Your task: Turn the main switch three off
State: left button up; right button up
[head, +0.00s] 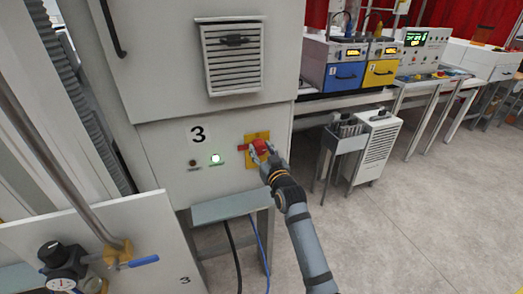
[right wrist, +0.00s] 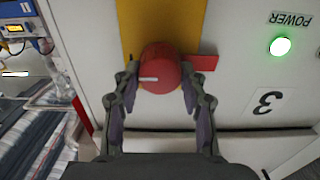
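The main switch is a red round knob (right wrist: 160,70) with a white mark, on a yellow plate (right wrist: 185,25) on the cabinet front. In the right wrist view, which is upside down, the mark lies roughly level. A flat red tab sticks out behind the knob to the right. In the head view the red knob (head: 260,149) is partly covered by my right gripper (head: 264,158). The gripper's fingers (right wrist: 160,85) lie against both sides of the knob. A green POWER lamp (head: 216,159) beside the large 3 is lit. My left gripper is out of view.
A small ledge (head: 230,206) juts out below the panel. A tilted white panel with a gauge (head: 62,284) and a blue-handled valve stands at the lower left. Benches with blue and yellow units (head: 333,77) stand at the back right. The floor at right is free.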

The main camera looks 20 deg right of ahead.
jog(key=shift+c, duration=1.4)
jog(key=n, duration=0.8)
jog(key=shift+a+n, duration=0.15)
jog(key=shift+n, duration=0.15)
jog(key=n, duration=0.4)
jog(key=shift+f, duration=0.15)
jog(key=n, duration=0.5)
jog(key=shift+b, duration=0.35)
jog(key=shift+f+n, duration=0.1)
jog(key=shift+n, duration=0.2)
